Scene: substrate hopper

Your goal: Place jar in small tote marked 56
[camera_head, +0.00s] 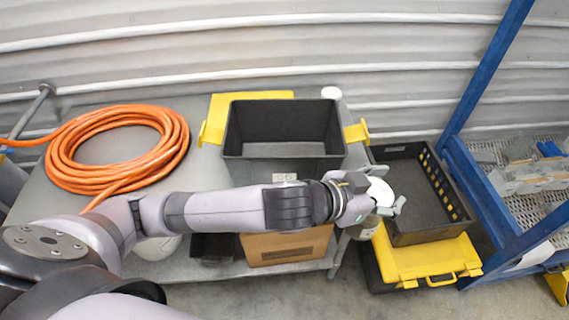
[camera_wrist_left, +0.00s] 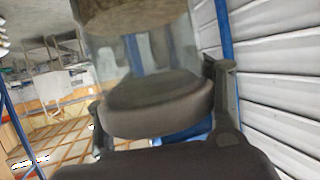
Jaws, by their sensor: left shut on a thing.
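In the left wrist view the jar (camera_wrist_left: 150,50) fills the space between the fingers and looks clear-walled. The small tote (camera_head: 284,163) is dark grey and open-topped, with a white label (camera_head: 285,177) on its front that seems to read 56. It stands on the table, and I see nothing in it. The jar is held to the right of the tote, past the table's right edge. My right gripper is not in view.
An orange hose coil (camera_head: 118,150) lies on the grey table at left. A black crate (camera_head: 425,235) rests on a yellow-lidded case (camera_head: 425,258) at right, beside a blue rack (camera_head: 480,185). A cardboard box (camera_head: 285,247) is below.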

